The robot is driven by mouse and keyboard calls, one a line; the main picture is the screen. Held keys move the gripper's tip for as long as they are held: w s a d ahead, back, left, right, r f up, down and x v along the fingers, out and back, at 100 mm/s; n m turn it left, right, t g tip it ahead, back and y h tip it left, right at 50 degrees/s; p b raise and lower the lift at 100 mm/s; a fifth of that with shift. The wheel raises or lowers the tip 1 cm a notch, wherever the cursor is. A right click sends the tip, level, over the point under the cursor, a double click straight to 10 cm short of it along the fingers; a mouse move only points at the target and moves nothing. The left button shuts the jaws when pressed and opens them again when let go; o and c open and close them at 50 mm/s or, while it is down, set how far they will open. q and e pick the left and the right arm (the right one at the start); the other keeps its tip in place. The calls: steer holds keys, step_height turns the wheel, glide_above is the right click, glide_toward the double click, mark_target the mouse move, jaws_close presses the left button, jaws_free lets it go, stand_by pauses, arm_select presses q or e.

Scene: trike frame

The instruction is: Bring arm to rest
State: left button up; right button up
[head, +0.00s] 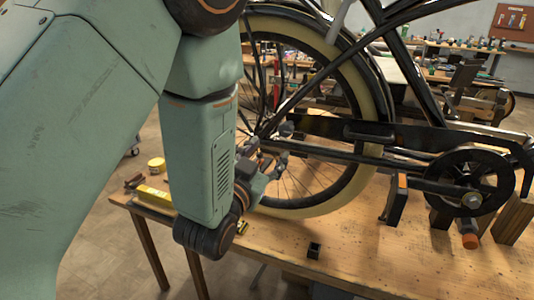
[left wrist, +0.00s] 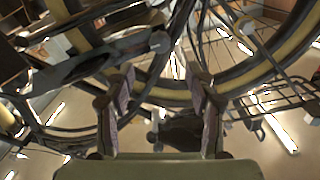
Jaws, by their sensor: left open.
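My left arm comes in from the left of the head view and hangs down in front of the table edge. Its gripper (head: 276,152) is partly hidden behind my own forearm and overlaps the hub area of the rear wheel (head: 345,190). Whether it touches the wheel cannot be told. In the left wrist view the two fingers (left wrist: 163,100) are spread apart with nothing held between them. Wheel rim and black frame tubes show beyond them. The black trike frame (head: 340,127) stands on the workbench. My right gripper is in neither view.
Another cluttered bench (head: 480,50) stands behind. Bare floor lies left of the workbench.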

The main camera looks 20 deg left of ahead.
arm_select(q)
steer(key=s+a+f+n+g+b, duration=0.1)
steer(key=s+f+g+b, duration=0.2)
steer(key=f, duration=0.6)
steer(key=s+a+f+n+g, duration=0.1)
steer(key=s+f+g, duration=0.35)
steer(key=f, duration=0.45)
steer(key=s+f+n+g+b, duration=0.1)
steer(key=s+f+g+b, duration=0.15)
steer(key=s+f, duration=0.45)
steer(key=s+a+f+n+g+b, duration=0.1)
steer(key=s+f+g+b, duration=0.7)
steer(key=s+f, duration=1.3)
step_height(320, 180, down, 2)
steer(key=shift+f+y, duration=0.15)
steer(key=shift+y, duration=0.15)
steer(key=shift+s+a, duration=0.1)
